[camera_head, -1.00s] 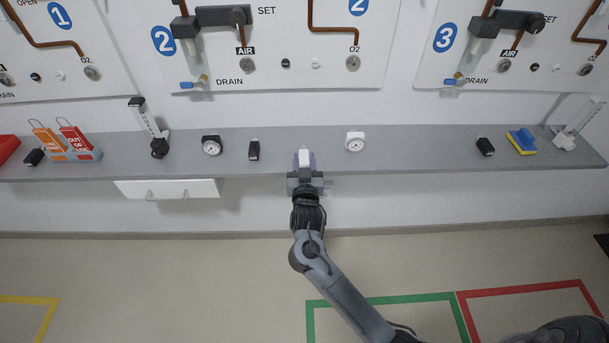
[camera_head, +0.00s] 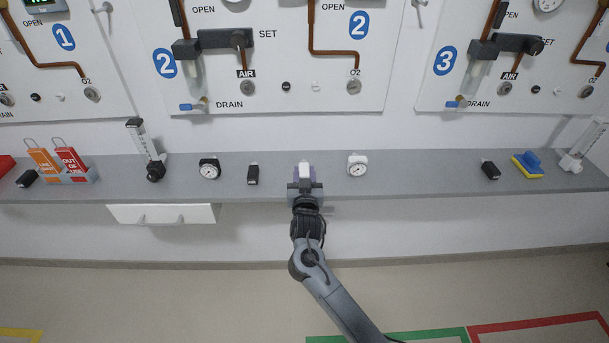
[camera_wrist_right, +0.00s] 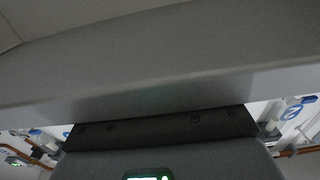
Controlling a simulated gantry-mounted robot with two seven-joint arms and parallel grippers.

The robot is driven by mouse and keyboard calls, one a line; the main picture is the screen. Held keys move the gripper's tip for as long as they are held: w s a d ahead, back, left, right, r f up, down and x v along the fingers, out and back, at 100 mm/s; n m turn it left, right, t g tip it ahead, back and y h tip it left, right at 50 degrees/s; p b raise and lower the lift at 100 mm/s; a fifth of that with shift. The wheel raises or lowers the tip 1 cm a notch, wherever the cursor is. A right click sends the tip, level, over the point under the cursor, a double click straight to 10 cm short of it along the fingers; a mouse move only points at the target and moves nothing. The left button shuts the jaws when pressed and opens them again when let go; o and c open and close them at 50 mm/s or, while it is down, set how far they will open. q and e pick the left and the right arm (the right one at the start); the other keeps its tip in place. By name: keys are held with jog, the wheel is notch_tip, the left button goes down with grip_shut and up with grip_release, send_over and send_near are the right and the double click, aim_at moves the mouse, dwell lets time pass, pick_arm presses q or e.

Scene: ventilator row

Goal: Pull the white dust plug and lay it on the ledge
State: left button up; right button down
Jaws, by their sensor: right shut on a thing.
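My right gripper (camera_head: 304,183) is seen from above in the head view, over the ledge (camera_head: 400,185), pointing toward the wall. A small white round fitting (camera_head: 315,87) shows on panel 2, beside a black one (camera_head: 286,87). It is too small to make out more. The right wrist view shows mainly a broad grey surface and no fingertips. My left gripper is not in view.
On the ledge, a black block (camera_head: 253,174) and a black gauge (camera_head: 209,168) stand left of the gripper, and a white gauge (camera_head: 357,165) stands right. Further right lie another black block (camera_head: 490,170) and a blue-yellow sponge (camera_head: 527,165).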

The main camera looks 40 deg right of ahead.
jog(key=shift+f, duration=0.6)
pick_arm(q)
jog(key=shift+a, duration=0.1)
pick_arm(e)
jog(key=c, duration=0.7)
grip_release()
jog(key=shift+f, duration=0.15)
jog(key=shift+o, duration=0.2)
jog(key=shift+s, duration=0.1)
jog(key=shift+s+a+r, duration=0.2)
jog(key=shift+a, duration=0.15)
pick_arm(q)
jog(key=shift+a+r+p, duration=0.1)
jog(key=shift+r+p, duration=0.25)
pick_arm(e)
jog(key=v, duration=1)
jog(key=shift+r, duration=0.55)
jog(key=shift+d, duration=0.1)
